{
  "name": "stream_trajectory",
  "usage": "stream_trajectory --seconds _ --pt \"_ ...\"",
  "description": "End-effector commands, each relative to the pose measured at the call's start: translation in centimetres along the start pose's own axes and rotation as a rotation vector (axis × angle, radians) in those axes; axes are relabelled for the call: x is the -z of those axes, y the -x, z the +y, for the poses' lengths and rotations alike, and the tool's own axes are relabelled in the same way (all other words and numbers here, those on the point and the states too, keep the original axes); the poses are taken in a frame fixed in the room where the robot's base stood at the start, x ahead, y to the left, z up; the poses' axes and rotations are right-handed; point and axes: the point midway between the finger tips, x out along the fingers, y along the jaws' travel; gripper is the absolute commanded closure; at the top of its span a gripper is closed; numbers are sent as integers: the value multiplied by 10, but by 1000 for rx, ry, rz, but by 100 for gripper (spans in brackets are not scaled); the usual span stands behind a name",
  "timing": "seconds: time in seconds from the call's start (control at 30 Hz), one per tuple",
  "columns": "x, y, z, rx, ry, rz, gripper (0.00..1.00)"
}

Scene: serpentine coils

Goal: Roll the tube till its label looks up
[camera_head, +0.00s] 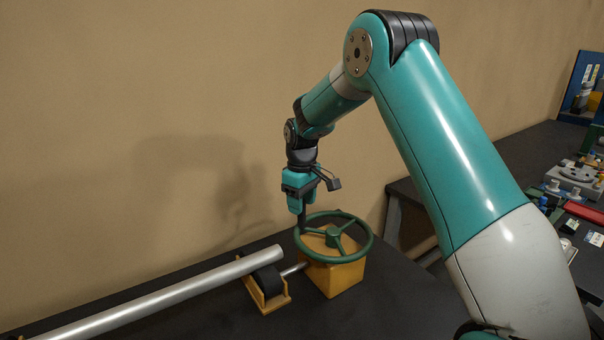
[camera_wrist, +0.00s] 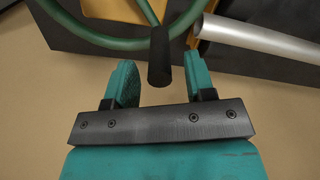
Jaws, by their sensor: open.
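The tube (camera_head: 165,300) is a long silver cylinder lying from the lower left toward the middle of the head view, its right end beside a black roller (camera_head: 266,281). Its open end shows at upper right in the wrist view (camera_wrist: 255,39). I see no label on the visible side. A green handwheel (camera_head: 334,236) lies flat on a yellow box (camera_head: 338,276). Its upright dark handle (camera_wrist: 159,56) stands on the rim. My gripper (camera_head: 299,207) is open above the rim, pointing down.
The roller sits in a yellow bracket, with a metal shaft (camera_head: 293,269) running toward the box. A plain wall (camera_head: 130,110) stands close behind the dark bench (camera_head: 215,318). Another bench at right carries assorted parts and a red bar (camera_head: 584,208).

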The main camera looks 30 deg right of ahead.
Motion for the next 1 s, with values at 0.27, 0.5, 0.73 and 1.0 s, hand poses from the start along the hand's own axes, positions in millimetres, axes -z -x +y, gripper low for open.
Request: stream_trajectory --seconds 0.27,0.5,0.73,1.0 --pt "1 64 1 -4 0 7 50" --pt "0 122 0 -2 0 3 50" --pt "0 155 0 0 1 1 50" --pt "0 162 0 1 1 0 50"
